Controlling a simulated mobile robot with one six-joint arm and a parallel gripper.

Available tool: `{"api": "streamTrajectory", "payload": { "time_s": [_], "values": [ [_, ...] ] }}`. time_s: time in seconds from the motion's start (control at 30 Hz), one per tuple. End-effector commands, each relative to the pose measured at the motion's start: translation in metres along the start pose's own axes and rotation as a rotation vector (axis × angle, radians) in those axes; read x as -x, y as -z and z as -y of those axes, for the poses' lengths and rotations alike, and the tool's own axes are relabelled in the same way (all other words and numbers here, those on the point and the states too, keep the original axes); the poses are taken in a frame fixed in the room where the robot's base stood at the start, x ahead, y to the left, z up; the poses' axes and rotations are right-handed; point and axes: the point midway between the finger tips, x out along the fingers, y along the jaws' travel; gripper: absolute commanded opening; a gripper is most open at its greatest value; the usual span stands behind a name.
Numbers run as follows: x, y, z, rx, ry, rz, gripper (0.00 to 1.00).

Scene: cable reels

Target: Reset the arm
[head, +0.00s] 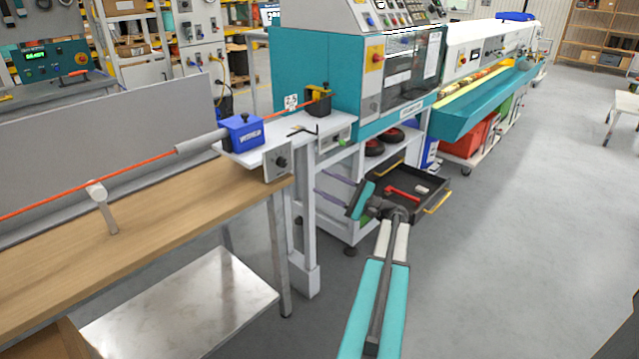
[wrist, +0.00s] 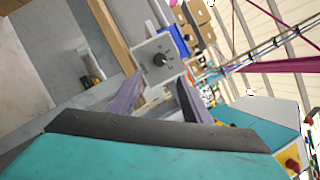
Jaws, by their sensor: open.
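My gripper (head: 319,184) is in the middle of the head view, left of the open drawer, its two purple-grey fingers pointing left toward the white frame of the bench. In the wrist view my gripper (wrist: 160,80) shows its fingers spread apart with nothing between them. A grey box with a black knob (wrist: 159,59) shows beyond the fingertips, apart from them. My arm reaches forward and low from the bottom of the head view, with a teal and white link.
An open drawer (head: 433,206) with a red tool stands close to the right of my wrist. The wooden bench (head: 150,215) carries an orange cable through a blue unit (head: 241,132). A teal machine (head: 315,62) stands behind.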

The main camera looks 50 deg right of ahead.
Motion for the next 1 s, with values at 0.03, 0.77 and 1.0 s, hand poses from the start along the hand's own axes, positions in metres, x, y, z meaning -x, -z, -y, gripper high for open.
{"api": "streamTrajectory", "payload": {
  "time_s": [0.03, 0.77, 1.0],
  "values": [
    [0.0, 0.0, 0.0, 0.0, 0.0, 0.0, 0.44],
    [-0.077, -0.021, -0.165, -0.036, -0.316, 0.017, 0.44],
    [-0.104, -0.05, -0.279, -0.032, -0.547, 0.048, 0.44]
  ]
}}
